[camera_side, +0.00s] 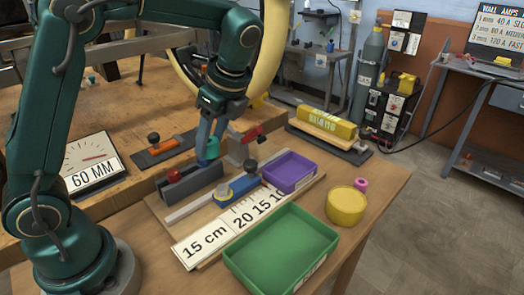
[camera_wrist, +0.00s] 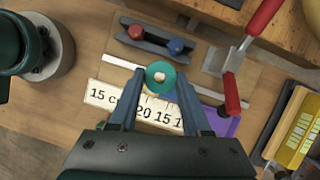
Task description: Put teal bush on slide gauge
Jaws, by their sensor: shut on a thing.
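The teal bush (camera_side: 212,149) is pinched between the fingertips of my gripper (camera_side: 208,140), above the grey block and clear of the gauge. In the wrist view the bush (camera_wrist: 153,78) is a ring between the two fingertips (camera_wrist: 160,84), with a pale spot in its hole. The slide gauge has a pale rail (camera_side: 190,208), a blue slider (camera_side: 238,187) with a yellow piece and a dark knob, and a white number scale (camera_side: 203,245) in front. In the wrist view the bush and fingers hide most of the slider; the scale (camera_wrist: 103,96) shows below.
A grey block (camera_side: 196,186) with a red knob stands behind the rail. A purple tray (camera_side: 290,186) is right of the slider, with a red-handled clamp (camera_side: 252,135) behind. A green tray (camera_side: 262,275), yellow cylinder (camera_side: 346,207) and pink ring (camera_side: 361,184) occupy the front and right.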

